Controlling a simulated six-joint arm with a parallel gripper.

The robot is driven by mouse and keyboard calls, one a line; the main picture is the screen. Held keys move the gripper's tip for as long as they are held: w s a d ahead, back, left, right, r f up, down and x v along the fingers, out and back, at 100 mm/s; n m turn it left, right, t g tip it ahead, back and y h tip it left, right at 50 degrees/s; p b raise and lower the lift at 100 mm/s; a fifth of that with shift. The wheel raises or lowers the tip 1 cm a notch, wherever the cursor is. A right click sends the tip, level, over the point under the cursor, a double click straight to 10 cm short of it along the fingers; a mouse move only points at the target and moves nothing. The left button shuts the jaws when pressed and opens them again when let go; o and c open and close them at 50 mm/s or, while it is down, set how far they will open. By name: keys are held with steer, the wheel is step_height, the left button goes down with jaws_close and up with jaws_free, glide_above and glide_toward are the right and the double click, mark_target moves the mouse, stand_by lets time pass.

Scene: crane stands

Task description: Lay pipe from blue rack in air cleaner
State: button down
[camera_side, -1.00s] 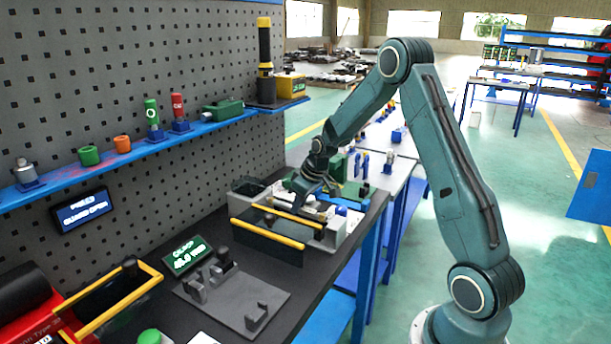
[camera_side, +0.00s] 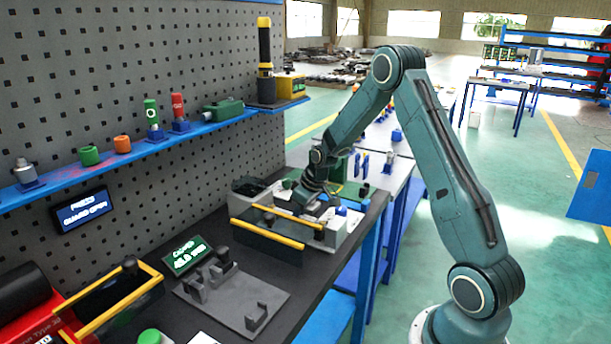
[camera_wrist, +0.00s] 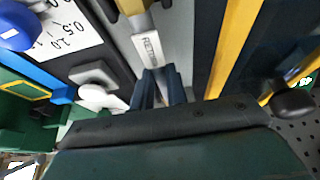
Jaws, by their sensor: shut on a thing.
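My gripper (camera_wrist: 160,88) is shut, with its dark blue fingers close together in the wrist view. A pale, labelled piece (camera_wrist: 148,48) with a brass-coloured far end runs up to the fingertips; it looks like the pipe, partly hidden by the fingers. In the side view my gripper (camera_side: 300,202) is low over the bench unit behind a dark guard panel with yellow edges (camera_side: 268,240). That view hides the held piece. I cannot tell for certain which unit is the air cleaner or which is the blue rack.
A grey clamp fixture (camera_side: 235,300) and a yellow-edged guard box (camera_side: 110,295) stand nearer on the black bench. A blue shelf (camera_side: 105,158) on the pegboard holds several parts. In the wrist view a blue knob (camera_wrist: 18,28) and a green box (camera_wrist: 25,110) are at left.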

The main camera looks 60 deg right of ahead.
steer(key=c, duration=1.3)
jaws_free()
steer(key=shift+r, duration=0.1)
steer(key=v, duration=1.3)
steer(key=shift+s+r, duration=0.2)
steer(key=shift+r, duration=0.05)
